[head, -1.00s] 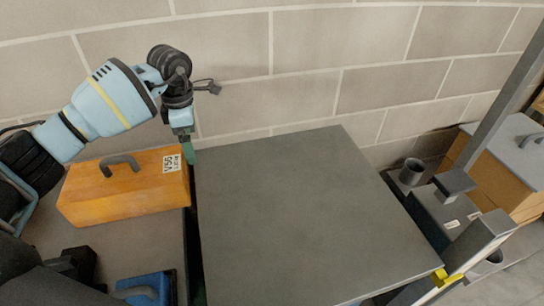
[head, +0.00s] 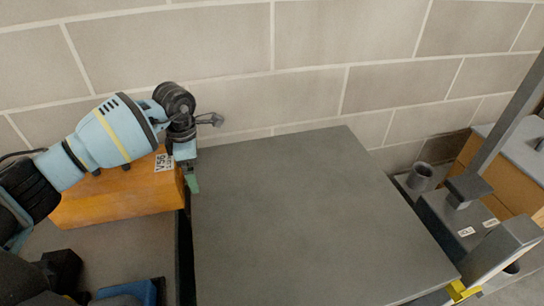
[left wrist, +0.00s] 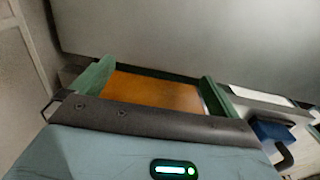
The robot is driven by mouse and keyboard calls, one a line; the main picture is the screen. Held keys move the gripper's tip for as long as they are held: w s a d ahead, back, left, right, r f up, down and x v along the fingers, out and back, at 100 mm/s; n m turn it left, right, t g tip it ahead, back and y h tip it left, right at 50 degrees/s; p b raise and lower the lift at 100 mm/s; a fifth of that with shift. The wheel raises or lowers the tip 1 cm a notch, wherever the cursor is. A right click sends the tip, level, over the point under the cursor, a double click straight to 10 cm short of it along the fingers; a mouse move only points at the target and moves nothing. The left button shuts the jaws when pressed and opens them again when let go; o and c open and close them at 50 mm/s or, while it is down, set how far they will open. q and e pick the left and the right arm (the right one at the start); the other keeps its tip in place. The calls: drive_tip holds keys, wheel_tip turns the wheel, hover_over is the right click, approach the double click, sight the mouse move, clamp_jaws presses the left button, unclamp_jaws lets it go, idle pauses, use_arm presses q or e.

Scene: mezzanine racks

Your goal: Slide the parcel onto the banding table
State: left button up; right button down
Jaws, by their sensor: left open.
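The parcel seems to be the orange box (head: 110,200) with a white label, on a grey surface left of the banding table. The banding table (head: 310,210) has a bare, flat grey top. My left gripper (head: 191,182) is at the parcel's right end, by the table's left edge, and my arm covers part of the box top. In the left wrist view the left gripper (left wrist: 155,78) is open, with the orange parcel (left wrist: 155,92) showing between its green fingers. Whether the fingers touch it I cannot tell. My right gripper is not in view.
A dark gap (head: 184,250) separates the parcel's surface from the table. A blue item (head: 125,293) lies at the bottom left. A block wall (head: 300,60) runs behind. Grey equipment (head: 455,215) and a grey post (head: 510,110) stand right of the table.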

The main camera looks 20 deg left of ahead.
sight(164, 172)
use_arm(q)
drive_tip(key=shift+a, duration=0.1)
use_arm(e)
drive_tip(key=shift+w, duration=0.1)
use_arm(q)
drive_tip(key=shift+s+a, duration=0.2)
drive_tip(key=shift+a, duration=0.1)
drive_tip(key=shift+s+a+p, duration=0.2)
drive_tip(key=shift+s+a, duration=0.25)
drive_tip(key=shift+a, duration=0.25)
drive_tip(key=shift+s+a+p, duration=0.15)
drive_tip(key=shift+s+a, duration=0.25)
drive_tip(key=shift+a, duration=0.3)
drive_tip(key=shift+s+a+p, duration=0.2)
drive_tip(key=shift+s+a, duration=0.25)
drive_tip(key=shift+a, duration=0.25)
drive_tip(key=shift+s+a, duration=0.5)
drive_tip(key=shift+a, duration=0.35)
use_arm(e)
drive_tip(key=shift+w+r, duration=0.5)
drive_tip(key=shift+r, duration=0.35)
use_arm(q)
drive_tip(key=shift+s+a+f, duration=0.1)
drive_tip(key=shift+s+a, duration=0.25)
drive_tip(key=shift+a, duration=0.2)
drive_tip(key=shift+s+a, duration=0.35)
drive_tip(key=shift+a, duration=0.2)
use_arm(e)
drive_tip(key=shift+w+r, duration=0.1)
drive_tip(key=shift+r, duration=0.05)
